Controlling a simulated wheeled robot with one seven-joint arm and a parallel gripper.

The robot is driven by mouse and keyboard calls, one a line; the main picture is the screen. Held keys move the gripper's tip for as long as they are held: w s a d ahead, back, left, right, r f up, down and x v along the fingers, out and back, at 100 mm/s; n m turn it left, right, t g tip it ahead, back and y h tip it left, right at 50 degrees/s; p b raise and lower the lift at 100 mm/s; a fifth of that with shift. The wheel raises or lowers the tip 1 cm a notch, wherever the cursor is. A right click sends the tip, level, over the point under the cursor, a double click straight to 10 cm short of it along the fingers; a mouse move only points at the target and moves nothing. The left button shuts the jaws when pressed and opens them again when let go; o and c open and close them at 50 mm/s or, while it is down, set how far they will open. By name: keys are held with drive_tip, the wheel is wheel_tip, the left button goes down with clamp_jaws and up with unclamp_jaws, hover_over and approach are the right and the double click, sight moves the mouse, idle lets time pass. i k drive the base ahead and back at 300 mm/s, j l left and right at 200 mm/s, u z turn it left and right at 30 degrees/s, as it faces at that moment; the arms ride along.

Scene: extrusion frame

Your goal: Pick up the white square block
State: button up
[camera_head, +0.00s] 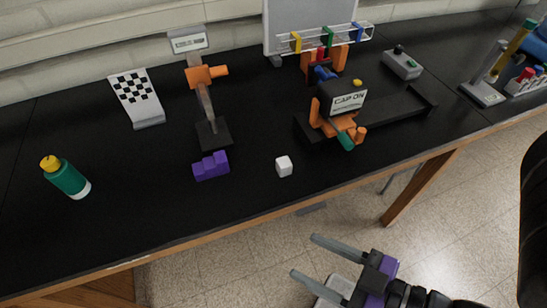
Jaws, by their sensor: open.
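The white square block (284,166) sits on the black table top, near its front edge and about the middle of the view. It stands apart from the things around it, and nothing hides it. My gripper (304,257) is low in the view, in front of the table edge and over the floor. Its two grey fingers are spread and point left, with nothing between them. The gripper is below the block in the picture and well apart from it.
A purple stepped block (211,166) lies left of the white block. Behind are a stand with an orange clamp (205,76) and an orange-and-black "CAP ON" fixture (346,103). The table's wooden front edge (245,222) is clear.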

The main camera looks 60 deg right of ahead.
sight(284, 166)
drive_tip(key=k+j+z, duration=0.15)
drive_tip(key=j, duration=0.25)
drive_tip(key=j+z, duration=0.2)
drive_tip(key=j, duration=0.25)
drive_tip(key=k+j+z, duration=0.15)
drive_tip(key=j, duration=0.2)
drive_tip(key=k+j+z, duration=0.15)
drive_tip(key=j, duration=0.25)
